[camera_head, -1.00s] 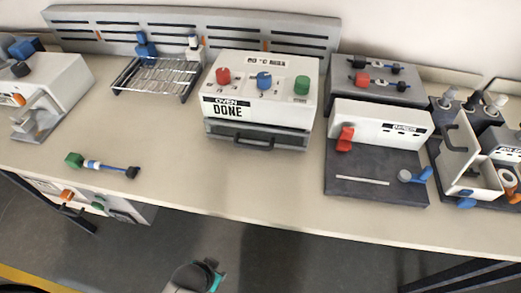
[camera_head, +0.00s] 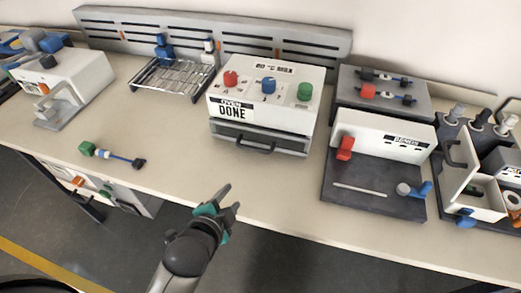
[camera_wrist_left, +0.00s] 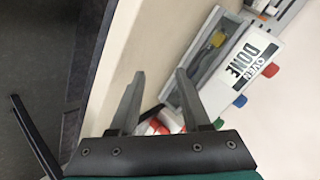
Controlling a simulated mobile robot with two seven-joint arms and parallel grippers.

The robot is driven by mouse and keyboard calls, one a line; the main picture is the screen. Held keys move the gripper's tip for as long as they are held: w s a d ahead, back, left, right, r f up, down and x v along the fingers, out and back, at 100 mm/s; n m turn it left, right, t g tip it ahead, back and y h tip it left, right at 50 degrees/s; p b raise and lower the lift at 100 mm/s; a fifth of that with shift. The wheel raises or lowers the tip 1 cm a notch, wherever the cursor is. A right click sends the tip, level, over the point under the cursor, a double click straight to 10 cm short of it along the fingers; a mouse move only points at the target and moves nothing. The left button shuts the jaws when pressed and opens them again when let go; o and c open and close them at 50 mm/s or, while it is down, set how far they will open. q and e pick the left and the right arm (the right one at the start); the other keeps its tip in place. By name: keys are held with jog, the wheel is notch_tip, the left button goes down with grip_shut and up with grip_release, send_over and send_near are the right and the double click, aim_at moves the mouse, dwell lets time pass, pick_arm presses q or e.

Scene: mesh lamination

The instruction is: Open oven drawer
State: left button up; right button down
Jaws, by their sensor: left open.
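The white oven (camera_head: 262,100) stands on the bench in the middle of the head view, with red, blue and green knobs on top and a "DONE" label. Its grey drawer (camera_head: 287,146) is at the lower front, with a dark handle (camera_head: 256,146). The drawer looks shut. In the left wrist view the open fingers (camera_wrist_left: 158,98) point toward the oven (camera_wrist_left: 240,75), which lies tilted there. My right gripper is not in view.
A wire rack (camera_head: 172,78) stands left of the oven. A dark-based station (camera_head: 375,190) with a red part and a blue part stands to the right. A green-ended tool (camera_head: 112,155) lies at the left. The bench (camera_head: 175,140) in front of the oven is clear.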

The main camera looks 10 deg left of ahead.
aim_at(257, 148)
pick_arm(q)
jog(key=m+t, duration=0.1)
jog(key=w+m, duration=0.1)
jog(key=shift+w+d+r+m+t, duration=0.15)
jog(key=shift+w+m+t, duration=0.15)
jog(key=shift+m+t, duration=0.1)
jog(key=shift+w+d+r+m+t, duration=0.15)
jog(key=shift+w+r+m+t, duration=0.1)
jog(key=shift+m+t, duration=0.35)
jog(key=m, duration=0.1)
jog(key=d+r+m+t, duration=0.1)
jog(key=shift+w+m+h, duration=0.3)
jog(key=shift+w+m, duration=0.05)
jog(key=shift+m, duration=0.05)
jog(key=b+x, duration=0.2)
jog(key=x, duration=0.5)
jog(key=b+x, duration=0.1)
jog(key=x, duration=0.7)
jog(key=shift+a+r+b, duration=0.1)
jog(key=shift+r+b, duration=0.15)
jog(key=shift+b, duration=0.1)
grip_shut()
